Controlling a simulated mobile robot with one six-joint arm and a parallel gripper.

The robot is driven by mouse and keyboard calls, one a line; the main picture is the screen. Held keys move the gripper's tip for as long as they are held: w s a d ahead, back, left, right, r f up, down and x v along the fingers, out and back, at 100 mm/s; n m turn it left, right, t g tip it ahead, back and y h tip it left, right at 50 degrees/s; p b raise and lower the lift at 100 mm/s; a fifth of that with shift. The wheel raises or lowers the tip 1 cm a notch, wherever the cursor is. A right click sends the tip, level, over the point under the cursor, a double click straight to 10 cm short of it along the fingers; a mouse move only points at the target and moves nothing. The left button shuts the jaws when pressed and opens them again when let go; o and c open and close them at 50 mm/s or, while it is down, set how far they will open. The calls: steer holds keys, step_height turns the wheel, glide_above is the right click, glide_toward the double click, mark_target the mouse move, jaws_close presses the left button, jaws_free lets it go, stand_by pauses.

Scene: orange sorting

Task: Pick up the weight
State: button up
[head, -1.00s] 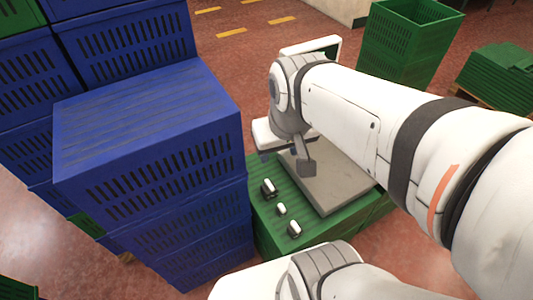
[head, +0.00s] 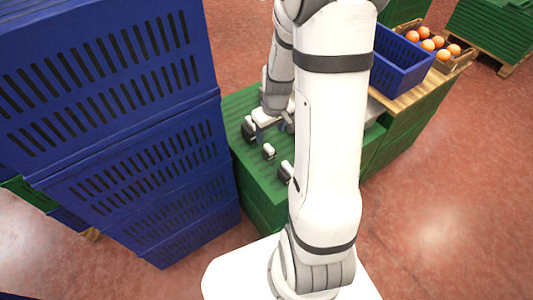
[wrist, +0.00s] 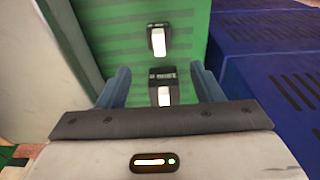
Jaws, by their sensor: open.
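Several small black-and-white weights stand in a row on a green ribbed crate top. In the head view, one weight (head: 249,129) is close beside my gripper (head: 270,120), another weight (head: 268,151) is nearer, and a third weight (head: 286,171) is partly behind my arm. In the wrist view, my gripper (wrist: 162,80) is open, with its two blue-grey fingers on either side of a dark weight with a white face (wrist: 163,90). I cannot tell whether the fingers touch it. Another weight (wrist: 157,40) stands beyond it, clear of the fingers.
A tall stack of blue crates (head: 130,165) stands close on the left. A blue crate (head: 400,65) and a box of oranges (head: 430,43) stand at the back right. A grey plate (head: 373,137) is mostly hidden behind my arm. Red floor on the right is clear.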

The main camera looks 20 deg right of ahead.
mark_target(269, 147)
steer(key=f, duration=0.3)
steer(key=f+b, duration=0.1)
steer(key=shift+w+d+f, duration=0.2)
steer(key=shift+d+f, duration=0.05)
steer(key=shift+f, duration=0.15)
steer(key=f, duration=0.1)
steer(key=f+b, duration=0.1)
steer(key=f, duration=0.1)
steer(key=f+b, duration=0.1)
steer(key=f, duration=0.1)
steer(key=shift+w+a+f, duration=0.2)
steer(key=shift+w+a, duration=0.05)
steer(key=shift+c, duration=0.6)
steer(key=shift+r, duration=0.1)
steer(key=c, duration=1.1)
